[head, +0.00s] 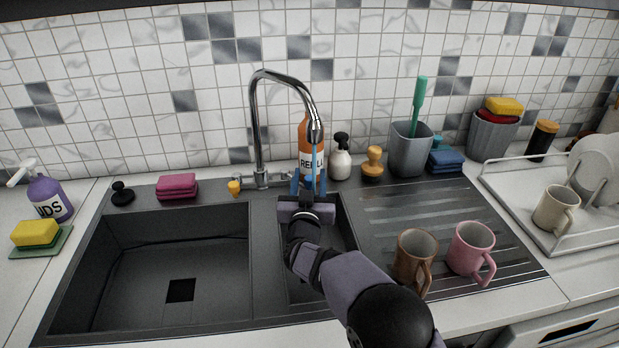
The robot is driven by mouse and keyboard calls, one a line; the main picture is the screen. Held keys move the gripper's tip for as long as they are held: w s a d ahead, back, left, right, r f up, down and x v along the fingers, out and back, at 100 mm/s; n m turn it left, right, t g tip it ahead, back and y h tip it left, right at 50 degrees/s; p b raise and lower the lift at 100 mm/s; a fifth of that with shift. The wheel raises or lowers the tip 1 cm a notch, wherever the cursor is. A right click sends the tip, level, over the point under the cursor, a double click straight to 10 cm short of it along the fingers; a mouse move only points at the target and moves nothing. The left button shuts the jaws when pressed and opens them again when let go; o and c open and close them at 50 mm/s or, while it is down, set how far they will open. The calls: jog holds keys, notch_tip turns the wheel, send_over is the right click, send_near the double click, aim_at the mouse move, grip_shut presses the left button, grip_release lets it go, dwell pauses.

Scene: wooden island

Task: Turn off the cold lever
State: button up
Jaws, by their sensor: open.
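The chrome faucet (258,130) stands behind the sink, its tall neck curving right to a spout. A thin pale streak below the spout looks like running water. At the left of the faucet base is a short handle (238,182) with a yellow-orange piece by it. The right end of the base, where another lever could be, is largely covered by my gripper. My gripper (309,180) has blue fingers, is open, and is over the back of the small right basin, just right of the faucet base. Nothing is seen between the fingers; contact with a lever cannot be told.
An orange bottle (305,135) and a white spray bottle (340,158) stand close behind my gripper. A brown mug (414,252) and a pink mug (470,248) stand right of my arm. The large left basin (165,255) is empty.

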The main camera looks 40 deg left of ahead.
grip_shut()
jog(key=shift+s+a+r+m+t+h+p, duration=0.15)
jog(key=shift+s+a+m+t+h+p, duration=0.05)
jog(key=shift+s+m+t+h+p, duration=0.25)
jog(key=shift+s+m+h, duration=0.15)
jog(key=shift+m+h, duration=0.1)
jog(key=shift+h, duration=0.3)
grip_release()
notch_tip(320, 180, up, 10)
jog(key=shift+f, duration=0.1)
dwell(0.3)
